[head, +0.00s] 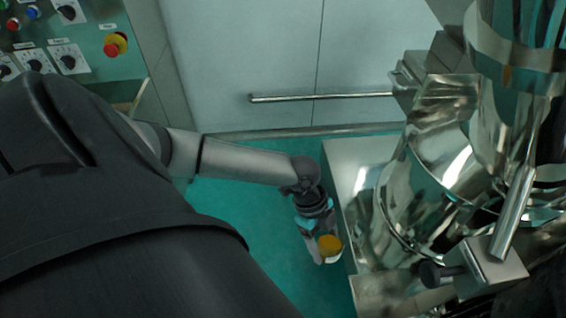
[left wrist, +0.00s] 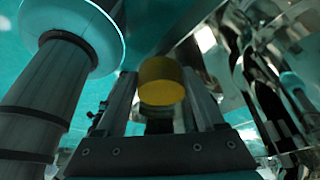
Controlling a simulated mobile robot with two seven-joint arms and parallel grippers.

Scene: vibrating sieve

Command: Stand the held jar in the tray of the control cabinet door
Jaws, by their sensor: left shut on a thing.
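A jar with a yellow lid (head: 329,243) is held by my left gripper (head: 318,232), low over the green floor and left of the machine's base. In the left wrist view the yellow lid (left wrist: 161,80) sits between the two fingers (left wrist: 158,100), which are shut on the jar. The jar's body is mostly hidden there. The control cabinet (head: 85,35), with knobs and buttons, stands at the upper left, behind my left arm. I cannot make out its door tray clearly; my arm covers that area. My right gripper is not in view.
The shiny steel sieve machine (head: 430,190) on a pale base (head: 355,165) stands close to the right of the jar. A wall with a horizontal rail (head: 320,97) is behind. Green floor (head: 255,205) is free around the jar's left side.

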